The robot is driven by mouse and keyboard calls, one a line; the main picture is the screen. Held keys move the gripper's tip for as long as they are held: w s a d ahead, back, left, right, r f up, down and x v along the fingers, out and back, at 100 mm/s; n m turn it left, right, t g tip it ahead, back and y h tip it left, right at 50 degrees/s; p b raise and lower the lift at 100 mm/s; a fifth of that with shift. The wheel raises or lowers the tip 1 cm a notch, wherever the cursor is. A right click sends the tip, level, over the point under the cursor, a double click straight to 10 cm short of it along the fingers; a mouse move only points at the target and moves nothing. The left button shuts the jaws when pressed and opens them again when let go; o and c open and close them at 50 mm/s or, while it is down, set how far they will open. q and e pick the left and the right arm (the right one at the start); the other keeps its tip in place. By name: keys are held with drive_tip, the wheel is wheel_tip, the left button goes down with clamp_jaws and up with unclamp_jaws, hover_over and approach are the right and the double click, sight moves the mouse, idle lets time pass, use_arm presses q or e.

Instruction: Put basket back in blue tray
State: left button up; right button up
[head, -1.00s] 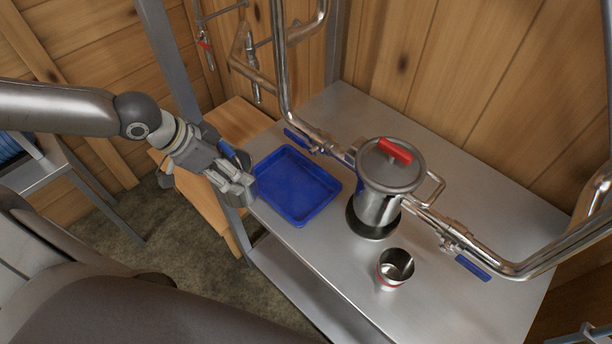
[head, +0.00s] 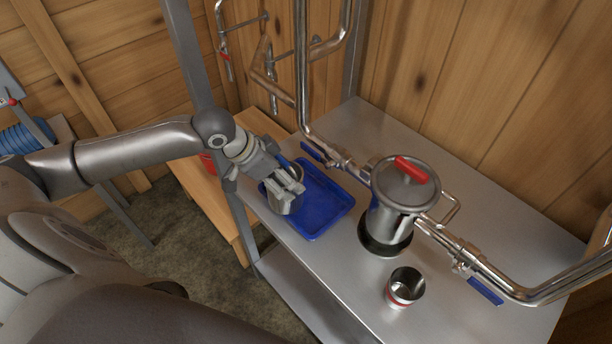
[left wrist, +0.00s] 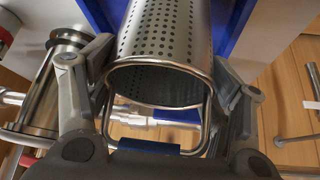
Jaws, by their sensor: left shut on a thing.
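The basket is a perforated metal cylinder with a wire handle, seen large in the left wrist view (left wrist: 165,40). In the head view the basket (head: 285,203) is partly hidden by my left gripper (head: 290,187). My left gripper is shut on the basket, with a finger on each side of it in the left wrist view. The blue tray (head: 328,212) lies on the metal table. The basket is over the tray's left part; whether it touches the tray floor cannot be told. My right gripper is not in view.
A lidded metal filter housing (head: 390,215) with a red handle stands right of the tray, joined to steel pipes (head: 480,268). An open metal cup (head: 405,287) stands near the front of the metal table (head: 340,275). A grey post (head: 240,225) rises by the table's left edge.

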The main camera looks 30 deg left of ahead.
sight(291, 173)
use_arm(q)
drive_tip(key=shift+w+d+f, duration=0.6)
drive_tip(key=shift+w+d, duration=0.25)
drive_tip(key=shift+w, duration=0.1)
drive_tip(key=shift+w+d+f+p, duration=0.2)
drive_tip(key=shift+d+p, duration=0.05)
drive_tip(key=shift+p, duration=0.05)
drive_tip(key=shift+c, duration=1.1)
drive_tip(key=shift+w+d+f+p, duration=0.2)
drive_tip(key=shift+w+d+f, duration=0.15)
drive_tip(key=shift+w+f, duration=0.25)
drive_tip(key=shift+w+d+f+p, duration=0.15)
drive_tip(key=shift+w+d+f, duration=0.2)
drive_tip(key=shift+w+f, duration=0.2)
drive_tip(key=shift+c, duration=1.3)
drive_tip(key=shift+s, duration=0.15)
drive_tip(key=o, duration=1.3)
drive_tip(key=shift+o, duration=1.3)
drive_tip(key=shift+r, duration=0.1)
